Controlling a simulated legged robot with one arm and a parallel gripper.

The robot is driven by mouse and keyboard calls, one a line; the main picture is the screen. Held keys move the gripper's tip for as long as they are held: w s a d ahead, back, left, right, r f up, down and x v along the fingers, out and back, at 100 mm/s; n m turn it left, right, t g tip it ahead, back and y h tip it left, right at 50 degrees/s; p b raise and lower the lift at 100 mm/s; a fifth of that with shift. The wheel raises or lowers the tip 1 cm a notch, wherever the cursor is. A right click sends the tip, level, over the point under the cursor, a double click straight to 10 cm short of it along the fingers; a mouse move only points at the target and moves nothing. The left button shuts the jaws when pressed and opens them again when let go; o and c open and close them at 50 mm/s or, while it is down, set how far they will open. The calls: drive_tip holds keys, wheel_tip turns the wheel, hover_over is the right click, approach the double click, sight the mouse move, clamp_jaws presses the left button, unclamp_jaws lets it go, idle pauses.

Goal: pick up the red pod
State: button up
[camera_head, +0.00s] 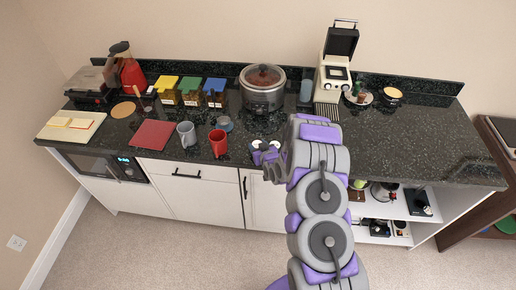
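I cannot make out a red pod for certain. Two small pale round things, a left one (256,143) and a right one (275,143), sit on the dark counter just behind my gripper. They may be pods, but their colour and shape are too small to tell. My gripper (266,155), purple and grey, is low over the counter's front edge, right of the red mug (217,142). Its fingers are small and partly hidden by my arm, so I cannot tell whether they are open or hold anything.
A grey mug (187,134) and a dark red board (153,134) lie left of the red mug. A small plate (351,98) bears small items. The counter's right part (430,145) is clear.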

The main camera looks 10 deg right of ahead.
sight(259, 142)
drive_tip(key=shift+a, duration=0.85)
drive_tip(key=c, duration=0.4)
drive_tip(key=shift+d+r, duration=0.1)
drive_tip(key=shift+d, duration=0.25)
drive_tip(key=shift+c, duration=0.2)
drive_tip(key=shift+d+r, duration=0.25)
drive_tip(key=shift+r, duration=0.3)
drive_tip(key=shift+s+d+r, duration=0.15)
drive_tip(key=shift+s+r, duration=0.1)
drive_tip(key=shift+r, duration=0.4)
drive_tip(key=shift+s+d+r, duration=0.15)
drive_tip(key=shift+s+r, duration=0.1)
drive_tip(key=shift+r, duration=0.35)
drive_tip(key=s+d, duration=0.2)
drive_tip(key=s, duration=0.1)
drive_tip(key=s+d, duration=0.3)
drive_tip(key=s+d+r, duration=0.1)
drive_tip(key=s+d, duration=0.2)
drive_tip(key=shift+s+d+p, duration=0.1)
drive_tip(key=shift+s+p, duration=0.25)
drive_tip(key=shift+s+d+r, duration=0.2)
drive_tip(key=shift+s+d, duration=0.1)
drive_tip(key=shift+s, duration=0.4)
